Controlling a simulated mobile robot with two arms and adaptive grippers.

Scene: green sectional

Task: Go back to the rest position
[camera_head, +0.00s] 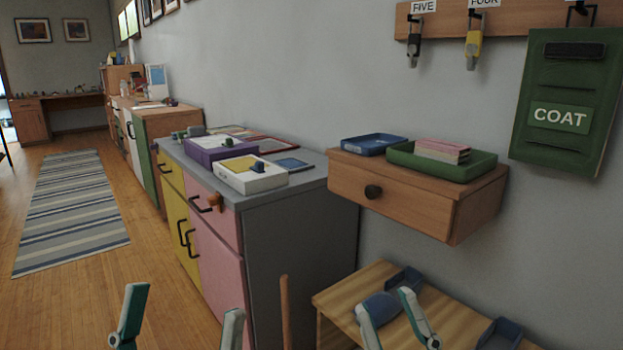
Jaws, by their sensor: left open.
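My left gripper (181,318) shows at the bottom left, its two teal and grey fingers wide apart with only floor and the cabinet side behind them. My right gripper (386,314) is at the bottom, in front of the low wooden bench. Its fingers are closer together. A rounded blue object (379,304) shows between them; I cannot tell whether it is held or lies on the bench behind.
The low wooden bench (345,293) carries blue trays (500,335). Above it is a wall drawer shelf (400,197) with a green tray (474,170). A grey-topped cabinet (290,230) stands beside it. Open floor and a striped rug (75,210) lie at left.

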